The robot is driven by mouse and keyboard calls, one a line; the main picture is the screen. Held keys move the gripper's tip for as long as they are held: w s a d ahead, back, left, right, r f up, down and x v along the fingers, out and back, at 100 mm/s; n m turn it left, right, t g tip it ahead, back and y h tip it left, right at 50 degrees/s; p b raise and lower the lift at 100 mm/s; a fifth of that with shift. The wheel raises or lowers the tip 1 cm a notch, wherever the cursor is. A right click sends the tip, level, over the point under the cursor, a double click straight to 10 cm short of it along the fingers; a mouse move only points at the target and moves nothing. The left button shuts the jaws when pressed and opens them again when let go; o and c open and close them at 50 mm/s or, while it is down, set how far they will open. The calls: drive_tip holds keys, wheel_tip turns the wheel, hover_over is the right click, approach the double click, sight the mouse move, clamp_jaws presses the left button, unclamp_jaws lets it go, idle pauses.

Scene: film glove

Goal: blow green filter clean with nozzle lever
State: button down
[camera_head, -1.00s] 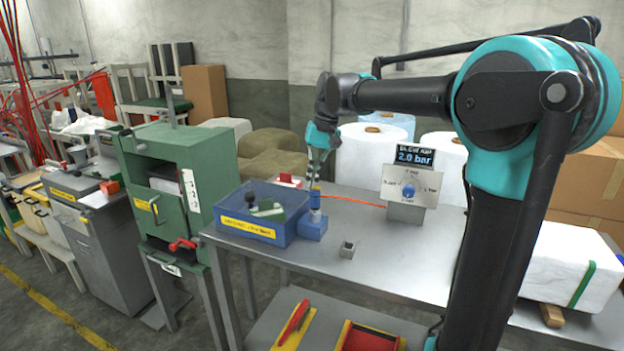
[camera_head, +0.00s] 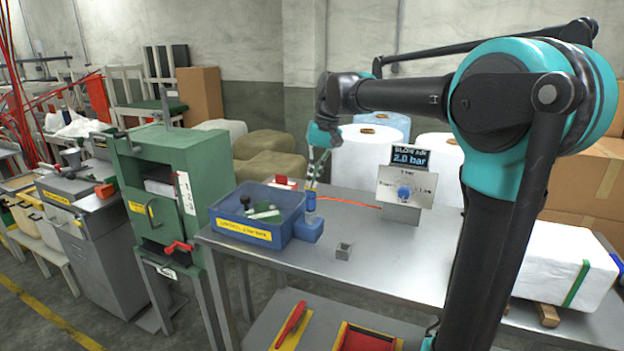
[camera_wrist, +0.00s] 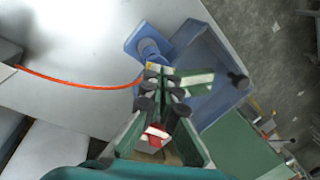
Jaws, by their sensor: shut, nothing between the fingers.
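A blue bin (camera_head: 228,222) with a yellow label stands at the left end of the metal table. The green filter (camera_head: 268,216) with white parts lies inside it; in the wrist view the filter (camera_wrist: 195,82) is partly behind my fingers. A blue nozzle post (camera_head: 310,202) on a blue block stands at the bin's right side, and it shows in the wrist view too (camera_wrist: 148,48). My gripper (camera_head: 312,184) is shut and empty, pointing down at the top of the post. In the wrist view my fingertips (camera_wrist: 162,75) hide the lever; I cannot tell whether they touch it.
A 2.0 bar display and dial panel (camera_head: 404,186) stands to the right, with a red hose (camera_head: 350,202) running from the post. A small grey block (camera_head: 344,251) sits in front. The table's middle is mostly clear. A green machine (camera_head: 160,190) stands left of the table.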

drive_tip(key=shift+r, duration=0.1)
drive_tip(key=d+v, duration=0.1)
drive_tip(key=v, duration=1.2)
drive_tip(key=shift+w+d+r, duration=0.15)
drive_tip(key=shift+w+d, duration=0.05)
drive_tip(key=shift+d, duration=0.2)
